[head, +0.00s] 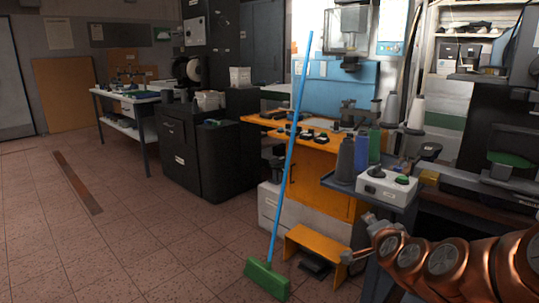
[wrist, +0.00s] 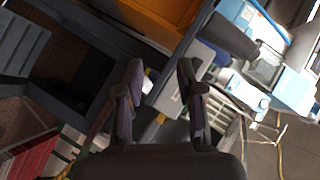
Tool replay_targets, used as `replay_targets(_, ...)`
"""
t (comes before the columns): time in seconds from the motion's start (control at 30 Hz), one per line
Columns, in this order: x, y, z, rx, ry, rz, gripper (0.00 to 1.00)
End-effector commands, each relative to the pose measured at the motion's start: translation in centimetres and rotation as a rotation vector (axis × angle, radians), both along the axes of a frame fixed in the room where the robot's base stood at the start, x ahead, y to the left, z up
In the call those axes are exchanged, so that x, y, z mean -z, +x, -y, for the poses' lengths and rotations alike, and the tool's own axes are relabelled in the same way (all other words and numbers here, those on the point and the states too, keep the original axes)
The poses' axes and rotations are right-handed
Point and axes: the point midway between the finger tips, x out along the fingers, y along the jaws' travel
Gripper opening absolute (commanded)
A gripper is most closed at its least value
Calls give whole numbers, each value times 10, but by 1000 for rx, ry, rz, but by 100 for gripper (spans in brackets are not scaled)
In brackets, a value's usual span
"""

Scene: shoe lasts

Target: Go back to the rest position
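My gripper (wrist: 160,78) shows in the wrist view with its two dark fingers apart, and I see nothing held between them. The wrist view is tilted. Behind the fingers are an orange panel (wrist: 165,12), dark shelving and blue-and-white equipment. In the head view my copper-coloured arm reaches in from the lower right, near the front of the workbenches. I cannot make out the fingers clearly there.
A green broom (head: 267,279) with a blue handle leans at the orange bench (head: 312,142). A small orange stool (head: 318,243) stands beside it. A white button box (head: 386,187) sits near my arm.

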Motion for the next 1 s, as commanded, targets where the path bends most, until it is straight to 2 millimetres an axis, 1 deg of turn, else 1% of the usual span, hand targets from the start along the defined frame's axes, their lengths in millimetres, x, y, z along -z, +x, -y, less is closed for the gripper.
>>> replay_targets(0.03, 6, -7, -17, -61, -27, -46, 37)
replay_targets(0.1, 18, -19, -39, -148, -66, -120, 37)
replay_targets(0.17, 29, -31, -56, -222, -99, -185, 37)
replay_targets(0.2, 37, -41, -67, -271, -123, -231, 37)
replay_targets(0.27, 47, -57, -80, -341, -159, -295, 37)
replay_targets(0.3, 53, -69, -89, -388, -182, -339, 37)
replay_targets(0.37, 64, -87, -99, -455, -217, -407, 37)
replay_targets(0.43, 76, -111, -109, -531, -256, -488, 37)
replay_targets(0.53, 90, -147, -118, -637, -315, -604, 37)
replay_targets(0.67, 105, -198, -122, -762, -380, -760, 37)
replay_targets(0.8, 115, -254, -117, -884, -440, -931, 37)
replay_targets(0.9, 117, -291, -111, -956, -468, -1042, 37)
replay_targets(1.0, 116, -320, -105, -1008, -487, -1130, 37)
